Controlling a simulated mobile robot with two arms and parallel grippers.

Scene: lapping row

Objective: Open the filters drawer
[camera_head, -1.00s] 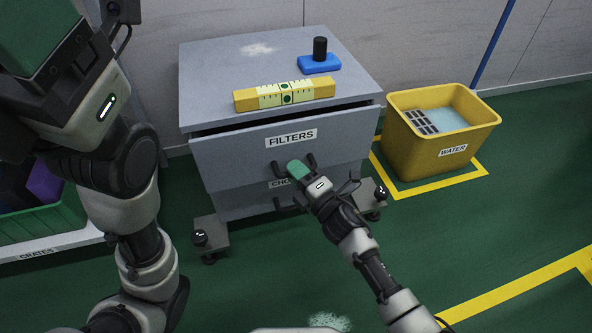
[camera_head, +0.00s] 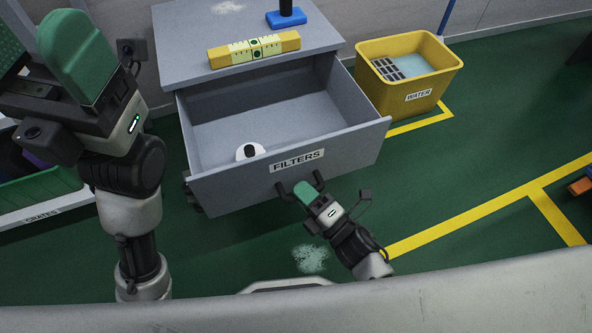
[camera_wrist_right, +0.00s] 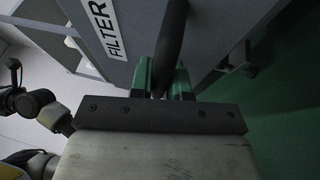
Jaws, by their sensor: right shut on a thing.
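The filters drawer (camera_head: 230,182) is a grey drawer labelled FILTERS, pulled well out of the grey cabinet (camera_head: 165,65). Its inside shows. A white round thing with a dark centre (camera_head: 240,149) lies in it near the front. My right gripper (camera_head: 301,188) is at the dark handle (camera_head: 320,178) on the drawer front. In the right wrist view the handle (camera_wrist_right: 173,35) runs between the green fingers of the gripper (camera_wrist_right: 160,82), which is shut on it. My left gripper (camera_head: 78,60) is raised at the upper left, away from the drawer; its jaw gap is not clear.
A yellow and cream block (camera_head: 254,49) and a blue block with a black knob (camera_head: 286,18) rest on the cabinet top. A green crate (camera_head: 40,190) is at the left. The floor right of my right arm is mostly clear.

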